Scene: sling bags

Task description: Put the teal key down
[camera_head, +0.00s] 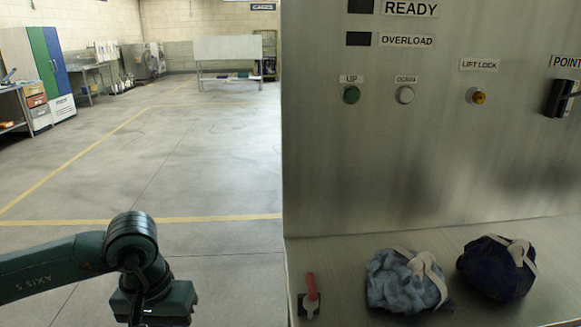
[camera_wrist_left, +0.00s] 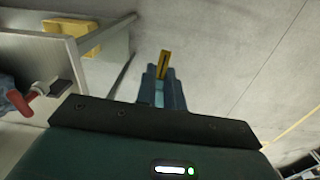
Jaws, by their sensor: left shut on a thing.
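My left gripper (camera_wrist_left: 162,88) is shut on the teal key (camera_wrist_left: 159,97) in the left wrist view. A teal piece shows between the dark fingers, and a narrow yellow-brown part sticks out beyond the tips. It is held over the bare grey floor, apart from the steel unit. In the head view my left arm comes in at the lower left, left of the steel ledge (camera_head: 340,262); the fingertips and the key do not show there. My right gripper is in neither view.
A yellow block (camera_wrist_left: 78,36) shows low beside the unit. The floor (camera_head: 200,150) is open.

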